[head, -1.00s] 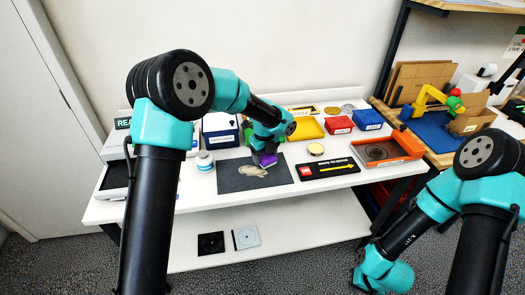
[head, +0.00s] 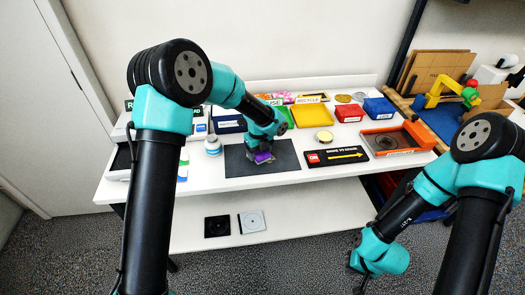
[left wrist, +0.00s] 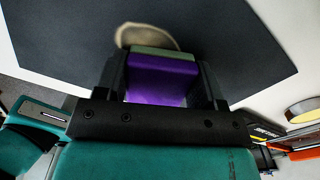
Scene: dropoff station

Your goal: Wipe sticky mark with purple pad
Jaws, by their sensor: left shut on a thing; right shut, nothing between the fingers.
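My left gripper (head: 262,153) is shut on the purple pad (head: 262,158) over the middle of the dark mat (head: 290,158). In the left wrist view the purple pad (left wrist: 160,82) sits between the two dark fingers, with a grey-green layer along its far edge. The sticky mark (left wrist: 135,32) is a tan, rounded patch on the mat just beyond the pad; the pad hides part of it. In the head view the mark is mostly hidden. I cannot tell whether the pad touches the mat. My right arm hangs low at the right; its fingers are not visible.
A white-and-blue jar (head: 213,146) stands left of the mat. A black sign with a yellow arrow (head: 337,157) lies to the right, with a round tin (head: 325,137) behind it. An orange tray (head: 400,140) and red (head: 349,112) and blue (head: 380,109) bins are farther right.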

